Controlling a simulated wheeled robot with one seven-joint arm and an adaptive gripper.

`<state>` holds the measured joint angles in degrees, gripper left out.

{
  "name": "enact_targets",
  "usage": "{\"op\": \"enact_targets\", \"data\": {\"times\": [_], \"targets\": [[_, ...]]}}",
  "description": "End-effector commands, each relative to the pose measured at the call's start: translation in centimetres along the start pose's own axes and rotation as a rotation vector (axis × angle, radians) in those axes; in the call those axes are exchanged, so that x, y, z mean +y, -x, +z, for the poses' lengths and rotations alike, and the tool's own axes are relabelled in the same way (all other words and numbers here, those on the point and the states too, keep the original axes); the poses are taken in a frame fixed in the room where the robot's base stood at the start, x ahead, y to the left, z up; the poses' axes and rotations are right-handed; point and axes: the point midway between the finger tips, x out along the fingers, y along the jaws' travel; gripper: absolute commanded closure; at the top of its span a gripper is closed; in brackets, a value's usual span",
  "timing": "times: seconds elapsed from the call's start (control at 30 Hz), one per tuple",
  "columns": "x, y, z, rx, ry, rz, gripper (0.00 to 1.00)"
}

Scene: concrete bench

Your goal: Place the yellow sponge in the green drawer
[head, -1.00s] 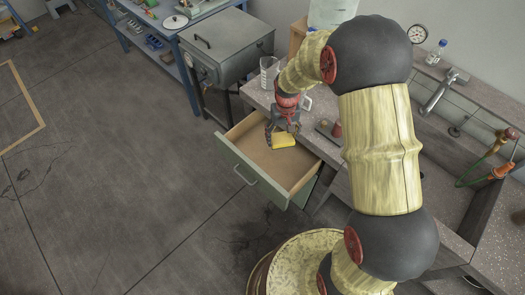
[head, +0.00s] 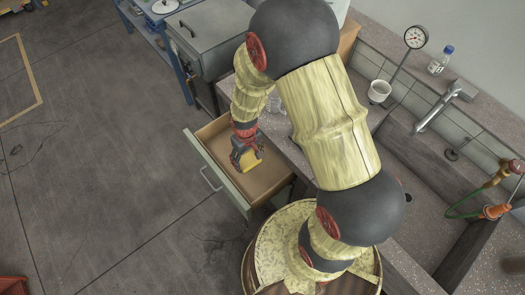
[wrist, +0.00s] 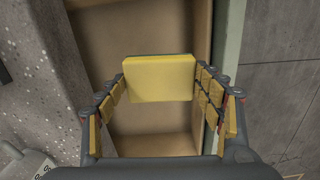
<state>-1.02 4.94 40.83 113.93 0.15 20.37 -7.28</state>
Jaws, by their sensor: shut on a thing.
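The yellow sponge (wrist: 160,78) is between the two fingers of my gripper (wrist: 160,92) in the wrist view, held with the drawer's bare floor behind it. In the head view the sponge (head: 250,161) shows at the tip of my gripper (head: 246,158), over the opening of the green drawer (head: 217,176). The drawer is pulled out from under the bench; its inside is light brown and looks empty. The drawer's pale green front also shows at the right in the wrist view (wrist: 234,45). I cannot tell how high the sponge is above the drawer floor.
The speckled bench top (wrist: 38,90) lies left of the drawer in the wrist view. A sink with a tap (head: 440,105), a white cup (head: 379,91) and a bottle (head: 441,60) are at the right. A grey metal box (head: 208,35) stands behind the drawer. Open floor lies left.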

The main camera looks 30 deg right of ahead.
Motion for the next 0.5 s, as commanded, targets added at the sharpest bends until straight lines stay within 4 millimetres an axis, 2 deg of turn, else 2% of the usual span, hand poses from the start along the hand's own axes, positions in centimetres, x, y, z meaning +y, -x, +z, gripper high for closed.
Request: {"op": "enact_targets", "data": {"times": [0.03,0.1,0.23,0.37,0.5], "targets": [[-0.3,-1.4,1.5,-0.002,0.015,0.0,0.65],[-0.5,-2.3,3.0,-0.001,0.032,0.0,0.65],[-0.7,-3.3,4.4,0.001,0.051,0.0,0.65],[-0.4,-4.2,3.1,0.003,0.054,0.001,0.65],[0.3,-5.7,0.1,0.002,0.054,0.0,0.65]]}}
